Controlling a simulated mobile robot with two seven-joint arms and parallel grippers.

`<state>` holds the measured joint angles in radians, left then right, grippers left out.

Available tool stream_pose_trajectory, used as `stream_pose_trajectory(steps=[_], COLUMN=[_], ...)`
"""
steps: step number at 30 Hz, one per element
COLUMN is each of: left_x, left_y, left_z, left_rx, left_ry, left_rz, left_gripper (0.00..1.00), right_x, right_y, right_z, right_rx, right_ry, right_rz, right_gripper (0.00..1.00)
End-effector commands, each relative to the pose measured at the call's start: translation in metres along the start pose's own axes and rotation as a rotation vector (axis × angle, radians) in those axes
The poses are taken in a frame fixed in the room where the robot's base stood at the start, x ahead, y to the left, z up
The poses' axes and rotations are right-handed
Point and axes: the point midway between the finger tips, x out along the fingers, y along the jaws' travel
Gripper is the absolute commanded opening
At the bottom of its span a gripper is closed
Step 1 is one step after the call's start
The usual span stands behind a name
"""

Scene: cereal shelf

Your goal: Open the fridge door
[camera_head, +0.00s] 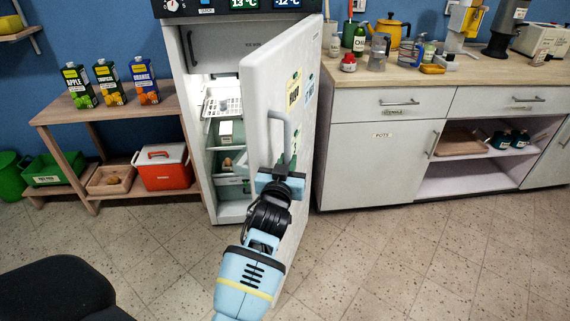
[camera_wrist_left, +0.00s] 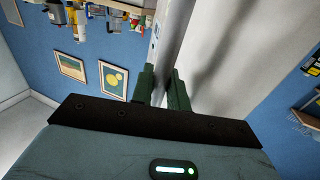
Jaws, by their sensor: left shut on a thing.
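The white fridge (camera_head: 200,140) stands left of the counter. Its door (camera_head: 265,85) is swung well open toward me, hinged on the right, and the lit inside with shelves and food shows. My left gripper (camera_head: 283,170) is shut on the grey bar handle (camera_head: 287,128) of the door, at the handle's lower part. In the left wrist view the two dark green fingers (camera_wrist_left: 162,86) close around the handle (camera_wrist_left: 173,40), with the white door (camera_wrist_left: 225,50) behind. My right gripper is in neither view.
A wooden shelf (camera_head: 120,112) with several juice cartons stands left of the fridge, with a red cooler (camera_head: 164,167) below. A counter (camera_head: 400,75) with kitchen items is on the right. A dark chair (camera_head: 60,290) is at lower left. The tiled floor (camera_head: 390,260) at right is clear.

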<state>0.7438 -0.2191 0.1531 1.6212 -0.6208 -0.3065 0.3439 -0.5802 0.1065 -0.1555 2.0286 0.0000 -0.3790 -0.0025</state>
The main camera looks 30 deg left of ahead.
Motion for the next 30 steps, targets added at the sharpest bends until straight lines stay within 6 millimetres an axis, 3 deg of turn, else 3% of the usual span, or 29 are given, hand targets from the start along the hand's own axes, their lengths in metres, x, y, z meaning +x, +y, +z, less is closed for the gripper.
stream_pose_trajectory(steps=[17, 18, 21, 30], left_x=[0.0012, 0.0012, 0.0012, 0.0011], left_y=[0.0014, 0.0014, 0.0013, 0.0013], left_z=[-0.0004, -0.0004, -0.0004, -0.0002], left_rx=[0.001, 0.001, 0.001, 0.001], left_ry=[0.001, 0.001, 0.001, 0.0], left_rz=[-0.002, -0.002, -0.002, -0.002], left_gripper=[0.0, 0.21, 0.34, 0.34], right_x=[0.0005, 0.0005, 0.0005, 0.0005], right_y=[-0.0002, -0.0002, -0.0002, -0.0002], right_z=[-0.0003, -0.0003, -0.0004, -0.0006], right_rx=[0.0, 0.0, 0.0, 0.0], right_ry=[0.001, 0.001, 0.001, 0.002], right_rz=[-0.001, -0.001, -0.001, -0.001], right_gripper=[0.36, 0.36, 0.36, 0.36])
